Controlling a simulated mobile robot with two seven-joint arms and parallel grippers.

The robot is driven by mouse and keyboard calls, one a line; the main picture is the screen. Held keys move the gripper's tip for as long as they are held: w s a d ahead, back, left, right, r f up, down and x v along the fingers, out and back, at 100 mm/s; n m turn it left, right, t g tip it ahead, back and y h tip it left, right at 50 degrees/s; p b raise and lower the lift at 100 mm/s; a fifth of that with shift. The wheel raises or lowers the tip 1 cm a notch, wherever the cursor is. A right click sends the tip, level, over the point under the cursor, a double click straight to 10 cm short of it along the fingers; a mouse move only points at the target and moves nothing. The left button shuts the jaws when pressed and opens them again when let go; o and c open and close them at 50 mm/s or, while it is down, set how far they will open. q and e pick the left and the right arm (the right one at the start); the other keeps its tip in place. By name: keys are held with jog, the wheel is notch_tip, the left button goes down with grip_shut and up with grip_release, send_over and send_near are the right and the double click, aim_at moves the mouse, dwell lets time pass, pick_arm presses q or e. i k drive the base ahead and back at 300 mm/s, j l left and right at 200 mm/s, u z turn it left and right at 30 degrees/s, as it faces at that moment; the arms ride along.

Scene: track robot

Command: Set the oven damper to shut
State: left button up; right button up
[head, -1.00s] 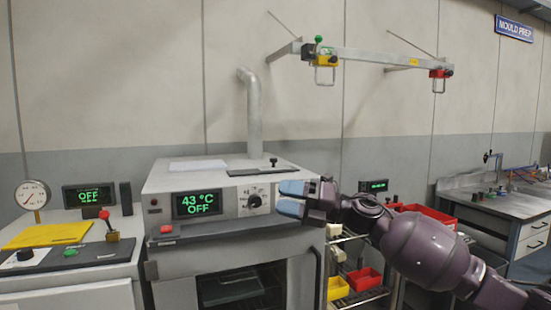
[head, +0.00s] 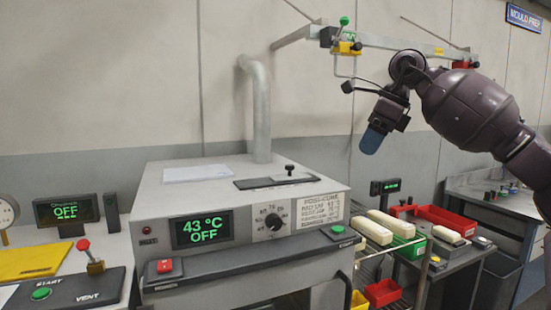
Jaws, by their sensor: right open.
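The oven (head: 240,250) stands in the middle of the head view, with a grey flue pipe rising behind it. On its top lies a dark slotted damper plate (head: 262,184). A black damper knob (head: 289,170) stands up near the plate's middle, slightly right of centre. The lettering on the plate is too small to read. My right gripper (head: 371,142) is empty, points down with blue fingertips, and hangs above and to the right of the knob, apart from it. It is open, though the gap is seen edge-on. My left gripper is out of view.
The oven display (head: 203,228) reads 43 °C OFF. White paper (head: 197,173) lies left of the plate. An overhead rail (head: 400,47) with small clamps runs behind my right arm. Red bins and pale blocks (head: 372,231) stand on the right. The oven top is otherwise clear.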

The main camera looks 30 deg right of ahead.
aim_at(290, 176)
jog(key=i, duration=0.85)
